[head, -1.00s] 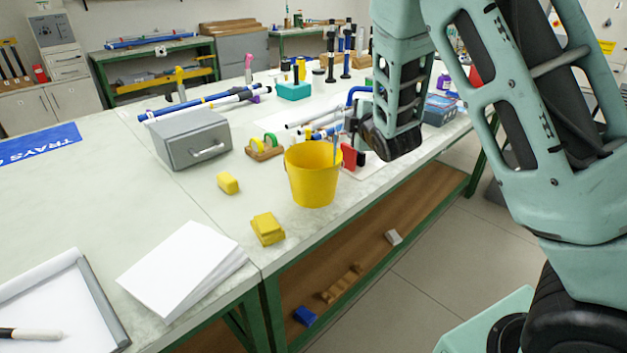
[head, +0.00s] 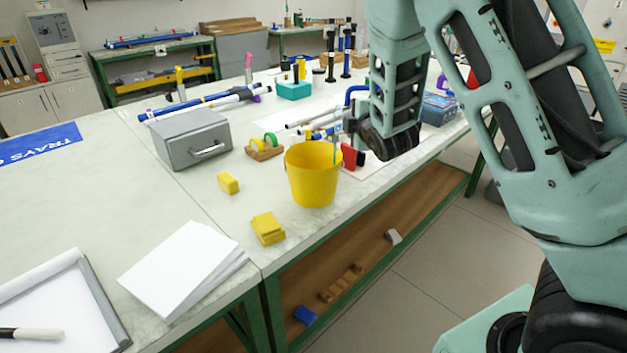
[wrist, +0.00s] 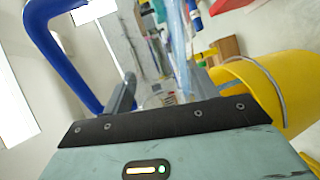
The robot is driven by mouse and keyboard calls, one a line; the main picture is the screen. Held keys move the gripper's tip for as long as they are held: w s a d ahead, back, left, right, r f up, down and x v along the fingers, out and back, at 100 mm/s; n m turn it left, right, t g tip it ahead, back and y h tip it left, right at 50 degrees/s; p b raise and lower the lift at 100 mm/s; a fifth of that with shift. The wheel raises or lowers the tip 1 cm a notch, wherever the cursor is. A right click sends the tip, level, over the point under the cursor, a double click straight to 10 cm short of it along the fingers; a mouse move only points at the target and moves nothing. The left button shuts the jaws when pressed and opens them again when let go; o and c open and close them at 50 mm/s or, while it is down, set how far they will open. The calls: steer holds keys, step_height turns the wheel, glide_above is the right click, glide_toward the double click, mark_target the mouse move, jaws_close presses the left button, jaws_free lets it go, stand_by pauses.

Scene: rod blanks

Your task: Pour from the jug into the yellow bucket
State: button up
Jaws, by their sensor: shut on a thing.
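The yellow bucket (head: 312,182) stands upright near the table's front edge; it also shows at the right of the wrist view (wrist: 240,90). My gripper (head: 352,125) is beside and above its right rim. In the wrist view my gripper (wrist: 160,95) is shut on the jug, whose clear body (wrist: 155,101) shows faintly between the fingers. The jug's blue handle (head: 357,91) arcs above the gripper and looms large at left in the wrist view. A thin pale blue streak, like a stream, drops into the bucket's right side. The jug's mouth and the bucket's inside are mostly hidden.
A grey box (head: 185,140), tape rolls on a wooden holder (head: 265,148) and yellow blocks (head: 267,229) stand around the bucket. A red object (head: 352,157) is close to its right. Rods lie behind.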

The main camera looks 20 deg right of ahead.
steer(key=shift+r, duration=0.1)
stand_by(0.3)
steer(key=shift+a+n, duration=0.15)
steer(key=shift+n, duration=0.15)
stand_by(1.6)
steer(key=shift+d+f+m+b, duration=0.45)
steer(key=shift+f+m+b, duration=0.1)
steer(key=shift+m+b, duration=0.35)
steer(key=shift+d+b, duration=0.1)
steer(key=shift+b, duration=0.2)
steer(key=shift+m, duration=0.3)
steer(key=shift+r, duration=0.1)
